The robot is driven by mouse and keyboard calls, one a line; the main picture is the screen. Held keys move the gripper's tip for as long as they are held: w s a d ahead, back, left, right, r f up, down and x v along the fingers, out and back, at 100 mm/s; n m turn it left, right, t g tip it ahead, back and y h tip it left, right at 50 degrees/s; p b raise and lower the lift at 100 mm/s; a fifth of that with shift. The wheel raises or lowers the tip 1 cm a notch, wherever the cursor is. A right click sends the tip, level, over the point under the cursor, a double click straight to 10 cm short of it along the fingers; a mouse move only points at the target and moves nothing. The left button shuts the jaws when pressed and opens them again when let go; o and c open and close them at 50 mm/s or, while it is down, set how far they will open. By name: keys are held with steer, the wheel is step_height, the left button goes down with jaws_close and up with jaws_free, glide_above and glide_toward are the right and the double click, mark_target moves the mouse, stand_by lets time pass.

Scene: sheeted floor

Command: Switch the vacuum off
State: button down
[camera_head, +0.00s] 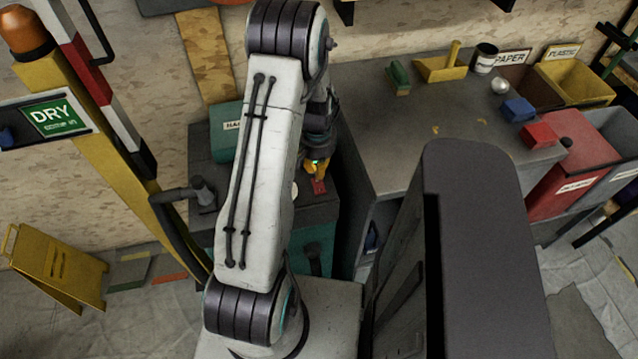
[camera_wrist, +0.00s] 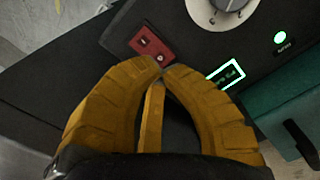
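The vacuum is a dark-topped, teal-sided unit (camera_head: 318,212), partly hidden behind my arm. A red switch plate (camera_head: 319,187) sits on its top. In the wrist view, the red plate (camera_wrist: 152,45) bears small dark and pale marks; I cannot tell its switch position. My gripper (camera_head: 317,170) is just above the red plate. In the wrist view, its yellow fingers (camera_wrist: 165,70) are shut, empty, with tips just short of the plate; contact is unclear.
A pale round dial (camera_wrist: 222,10) is beside the plate. A black hose (camera_head: 170,215) runs at the vacuum's left. A grey workbench (camera_head: 385,135) with blocks and bins stands to the right.

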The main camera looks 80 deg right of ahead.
mark_target(318, 181)
steer(key=shift+f+b, duration=1.8)
steer(key=shift+f, duration=0.25)
stand_by(1.1)
steer(key=shift+r, duration=0.2)
steer(key=shift+r+p, duration=2.25)
steer(key=shift+r, duration=1.15)
